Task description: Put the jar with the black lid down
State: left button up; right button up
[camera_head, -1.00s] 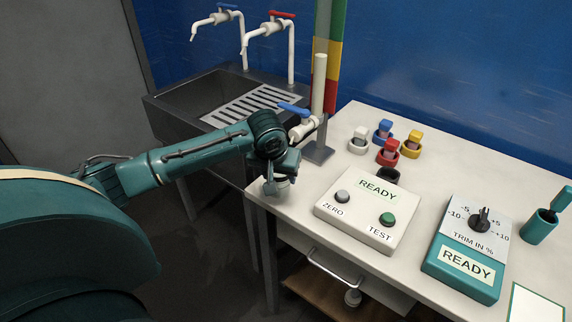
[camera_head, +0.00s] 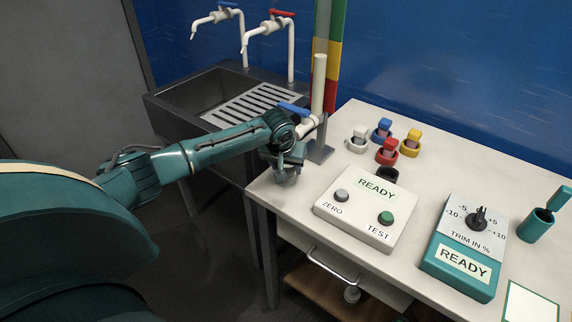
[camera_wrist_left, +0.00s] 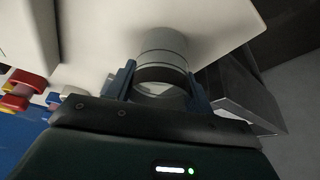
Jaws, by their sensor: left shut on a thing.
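The jar also shows under the gripper in the head view (camera_head: 287,177), small and partly hidden. I cannot tell whether its base touches the bench. A black ring holder (camera_head: 387,175) stands to the right of the gripper. My right gripper is not in view.
White (camera_head: 357,145), blue (camera_head: 381,136), red (camera_head: 387,157) and yellow (camera_head: 409,149) holders stand behind the READY box (camera_head: 368,212). The trim box (camera_head: 462,258) is farther right. A sink (camera_head: 205,92) adjoins the bench (camera_head: 300,215).

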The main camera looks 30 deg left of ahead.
pick_arm(q)
jog(key=shift+f, duration=0.1)
jog(key=o, duration=1.1)
jog(key=v, duration=1.2)
